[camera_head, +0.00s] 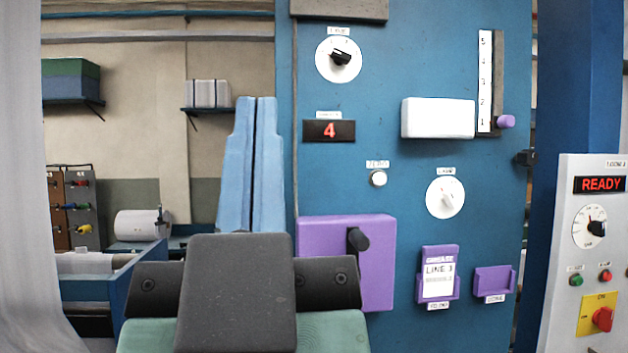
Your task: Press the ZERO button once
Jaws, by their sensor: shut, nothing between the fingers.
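A small round white button (378,178) sits on the blue panel, under a small label that seems to read ZERO, though the print is blurred. Above and left of it, a dark display (342,131) shows a red 4. My gripper (254,102) rises from the bottom of the view, its two light blue fingers shut together and pointing up. The fingers appear left of the button and display, overlapping the panel's left edge in the picture. They look apart from the button; the distance in depth is hard to judge. The button is fully visible.
The blue panel (430,60) also carries two white dials (338,58) (445,197), a white box (437,118) by a numbered slider (485,80), a purple box (320,235) with a black knob, and purple holders (492,281). A grey control box (570,250) reads READY.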

